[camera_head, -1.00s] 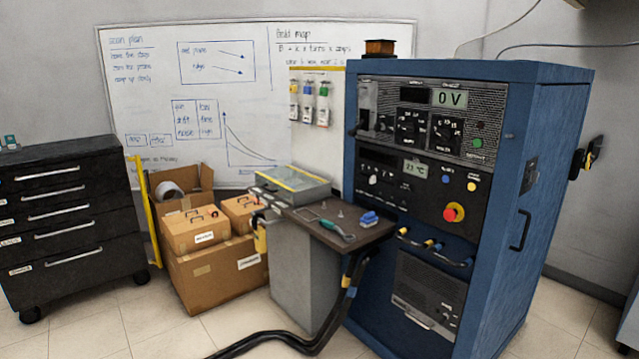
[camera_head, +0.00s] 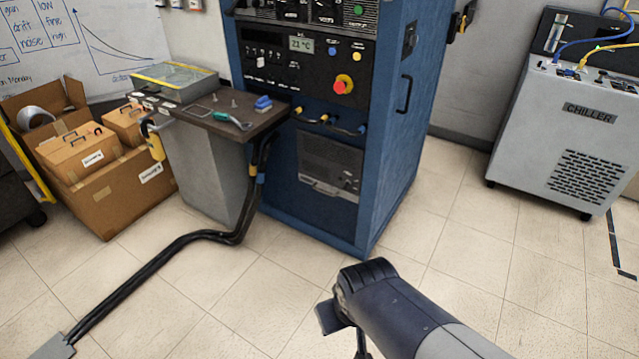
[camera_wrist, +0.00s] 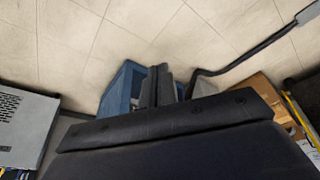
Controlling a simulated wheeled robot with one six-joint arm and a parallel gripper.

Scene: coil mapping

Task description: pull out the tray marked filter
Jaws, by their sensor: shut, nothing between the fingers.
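The blue cabinet (camera_head: 395,130) stands at centre in the head view. Low on its front is a dark grey vented panel (camera_head: 328,158) with a pale bar (camera_head: 328,190) along its lower edge. I cannot read the word filter anywhere, so I cannot tell whether this panel is the tray. My gripper (camera_wrist: 159,85) shows as dark, closed fingers in the wrist view, with the blue cabinet (camera_wrist: 118,92) beside them in the picture. It looks shut and empty. In the head view my arm is low in front of the cabinet, apart from it.
A side table (camera_head: 195,118) with tools stands left of the cabinet. Thick black cables (camera_head: 190,240) run from it across the floor. Cardboard boxes (camera_head: 110,195) are at the left. A grey chiller (camera_head: 575,140) stands at the right. The tiled floor between is clear.

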